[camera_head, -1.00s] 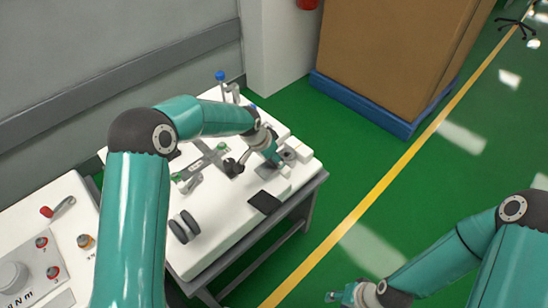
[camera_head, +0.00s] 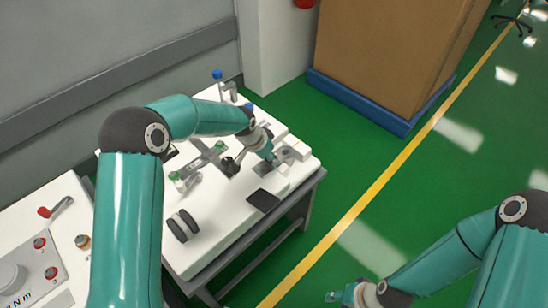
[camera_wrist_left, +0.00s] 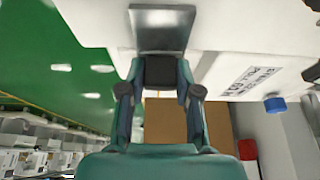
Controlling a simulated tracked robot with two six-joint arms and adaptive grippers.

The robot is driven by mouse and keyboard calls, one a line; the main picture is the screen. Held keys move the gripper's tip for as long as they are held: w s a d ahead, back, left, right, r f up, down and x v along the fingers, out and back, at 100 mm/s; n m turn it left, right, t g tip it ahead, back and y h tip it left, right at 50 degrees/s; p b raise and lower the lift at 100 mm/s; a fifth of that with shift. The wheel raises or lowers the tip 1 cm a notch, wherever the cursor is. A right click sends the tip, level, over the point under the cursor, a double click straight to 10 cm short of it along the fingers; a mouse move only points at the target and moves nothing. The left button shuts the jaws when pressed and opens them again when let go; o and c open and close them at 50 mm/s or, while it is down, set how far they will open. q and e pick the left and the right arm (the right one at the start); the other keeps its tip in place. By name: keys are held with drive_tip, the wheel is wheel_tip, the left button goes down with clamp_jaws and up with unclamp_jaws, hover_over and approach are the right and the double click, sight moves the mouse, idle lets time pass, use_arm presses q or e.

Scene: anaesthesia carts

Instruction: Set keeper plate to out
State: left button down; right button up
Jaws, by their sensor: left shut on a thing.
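A small grey metal plate (camera_head: 287,155) sits in a white fixture near the right corner of the white bench; I take it for the keeper plate. In the left wrist view a grey metal plate (camera_wrist_left: 162,30) shows just beyond the fingers, with a dark block (camera_wrist_left: 160,71) at its near end. My left gripper (camera_head: 272,160) is low over the bench beside the plate. In the left wrist view its fingers (camera_wrist_left: 160,88) are shut on the dark block. The arm hides part of the fixture. My right gripper (camera_head: 340,294) hangs over the green floor, too small to read.
A black pad (camera_head: 263,201) and a dark roller (camera_head: 184,226) lie on the bench. A clamp with green knobs (camera_head: 199,168) and blue-topped posts (camera_head: 217,75) stand further back. A panel with red knobs (camera_head: 40,243) is at left. Open floor lies right of the bench.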

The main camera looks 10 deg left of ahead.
sight(264, 168)
use_arm(q)
drive_tip(key=s+a, duration=0.1)
drive_tip(key=s, duration=0.2)
drive_tip(key=shift+a, duration=0.35)
drive_tip(key=shift+s+a+f, duration=0.1)
drive_tip(key=shift+a, duration=0.1)
drive_tip(key=c, duration=0.8)
unclamp_jaws()
use_arm(e)
drive_tip(key=shift+s+a+f, duration=0.15)
drive_tip(key=shift+s+f, duration=0.05)
drive_tip(key=shift+s, duration=0.4)
use_arm(q)
drive_tip(key=shift+r, duration=0.65)
drive_tip(key=v, duration=1)
drive_tip(key=shift+s+r, duration=0.25)
drive_tip(key=shift+r, duration=0.05)
drive_tip(key=shift+a, duration=0.1)
